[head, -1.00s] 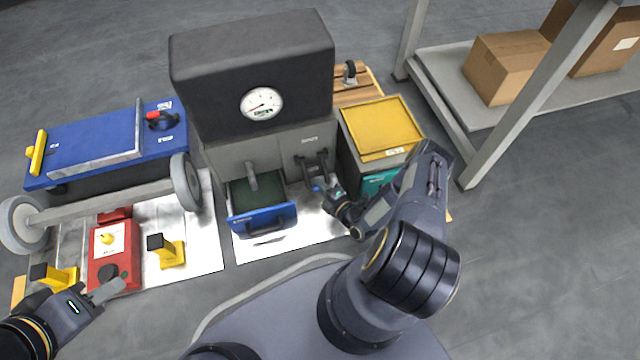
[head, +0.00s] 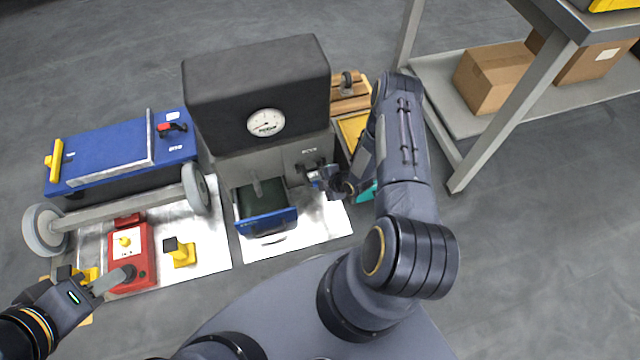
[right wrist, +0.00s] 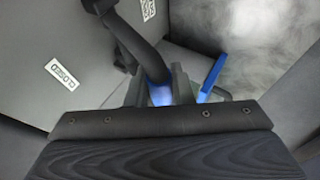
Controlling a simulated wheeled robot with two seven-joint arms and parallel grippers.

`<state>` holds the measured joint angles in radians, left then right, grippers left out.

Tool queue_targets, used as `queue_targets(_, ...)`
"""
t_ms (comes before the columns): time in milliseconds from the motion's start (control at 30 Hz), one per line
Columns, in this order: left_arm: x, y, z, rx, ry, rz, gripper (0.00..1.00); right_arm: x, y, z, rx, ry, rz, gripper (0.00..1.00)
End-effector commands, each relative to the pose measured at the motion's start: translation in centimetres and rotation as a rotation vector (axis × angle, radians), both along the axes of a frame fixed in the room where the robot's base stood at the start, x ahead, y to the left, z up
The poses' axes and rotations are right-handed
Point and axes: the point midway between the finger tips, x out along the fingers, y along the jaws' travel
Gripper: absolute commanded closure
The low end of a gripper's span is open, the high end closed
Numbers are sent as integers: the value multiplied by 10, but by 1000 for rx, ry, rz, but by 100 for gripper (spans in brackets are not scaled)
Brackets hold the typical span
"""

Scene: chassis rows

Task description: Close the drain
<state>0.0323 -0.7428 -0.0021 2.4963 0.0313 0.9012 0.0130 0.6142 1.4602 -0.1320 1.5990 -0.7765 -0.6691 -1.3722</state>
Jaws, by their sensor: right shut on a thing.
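The grey machine (head: 262,165) with a black hood has a dark drain lever (right wrist: 138,42) on its front, right of the drawer. In the right wrist view the lever runs from the upper left down between my fingers, and a blue part shows there. A CLOSED label (right wrist: 56,75) is on the panel left of the lever. My right gripper (right wrist: 160,88) is shut on the lever's blue end; in the head view it hides most of the lever. My left gripper (head: 112,280) is at the lower left by a red box, its finger gap unclear.
A blue-fronted drawer (head: 268,222) stands out below the machine. A blue cart (head: 115,150) and a red box (head: 132,255) are on the left. A metal shelf (head: 480,115) with cardboard boxes (head: 490,78) stands at the right.

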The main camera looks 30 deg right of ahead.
Motion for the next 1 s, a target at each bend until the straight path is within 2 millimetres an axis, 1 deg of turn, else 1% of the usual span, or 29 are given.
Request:
queue_targets(67,0,0,1,0,0,0,64,2,-1,5,9,42,2,100)
queue_targets(333,0,0,1,0,0,0,64,5,-1,13,9,36,2,100)
queue_targets(867,0,0,1,0,0,0,64,9,-2,16,10,29,1,100)
queue_targets(900,0,0,1,0,0,0,64,9,-2,16,10,29,1,78)
queue_targets(1000,0,0,1,0,0,0,64,9,-2,16,9,29,1,65)
